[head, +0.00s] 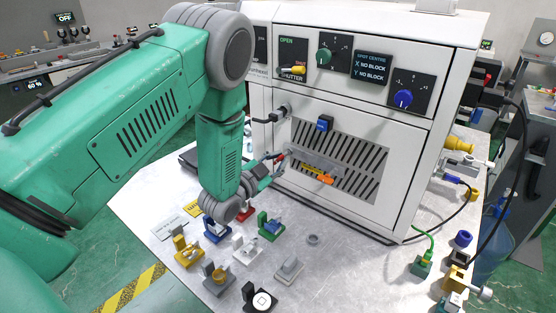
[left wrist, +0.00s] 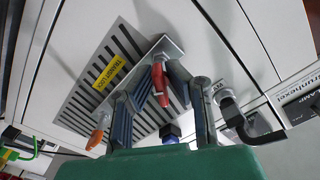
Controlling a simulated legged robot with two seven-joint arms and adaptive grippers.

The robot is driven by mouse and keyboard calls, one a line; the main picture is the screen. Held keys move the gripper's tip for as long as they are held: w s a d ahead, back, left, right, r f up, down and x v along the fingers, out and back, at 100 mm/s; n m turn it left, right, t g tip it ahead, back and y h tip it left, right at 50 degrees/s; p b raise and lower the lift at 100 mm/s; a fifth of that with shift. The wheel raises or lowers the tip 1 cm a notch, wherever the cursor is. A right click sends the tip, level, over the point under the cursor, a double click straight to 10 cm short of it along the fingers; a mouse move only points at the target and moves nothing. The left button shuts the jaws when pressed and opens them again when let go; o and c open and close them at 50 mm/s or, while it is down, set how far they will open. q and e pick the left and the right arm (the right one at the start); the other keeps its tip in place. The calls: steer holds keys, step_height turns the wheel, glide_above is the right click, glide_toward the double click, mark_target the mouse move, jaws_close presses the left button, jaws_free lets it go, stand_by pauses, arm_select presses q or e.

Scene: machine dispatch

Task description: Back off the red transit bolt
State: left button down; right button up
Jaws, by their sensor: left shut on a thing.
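The red transit bolt (left wrist: 159,78) sits at one end of the metal transit lock bar (left wrist: 146,66) on the white machine's front. My left gripper (left wrist: 162,88) is shut on the red bolt, with a finger on each side of it. In the head view my left gripper (head: 270,166) reaches the left end of the bar, and the bolt's red end (head: 281,157) shows just past the fingers. An orange handle (head: 325,180) is at the bar's other end; it also shows in the left wrist view (left wrist: 97,135). My right gripper is not in view.
A blue knob (head: 325,123) sits above the vented panel (head: 355,160). A plugged connector (head: 279,114) with a dark cable sticks out left of it. Several small coloured fixtures stand on the table (head: 330,270) below my left arm. Cables hang at the machine's right side.

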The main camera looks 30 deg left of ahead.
arm_select(q)
steer(key=n, duration=0.6)
steer(key=shift+d+f, duration=0.1)
steer(key=shift+f, duration=0.05)
steer(key=n+b, duration=0.1)
steer(key=n, duration=0.5)
steer(key=shift+n, duration=0.4)
steer(key=n, duration=0.2)
steer(key=shift+n+b, duration=0.35)
steer(key=shift+n, duration=0.05)
steer(key=n+b, duration=0.1)
steer(key=n, duration=0.2)
steer(key=shift+n, duration=0.3)
steer(key=n+b, duration=0.3)
steer(key=n, duration=0.2)
steer(key=shift+n, duration=0.3)
steer(key=shift+r, duration=0.2)
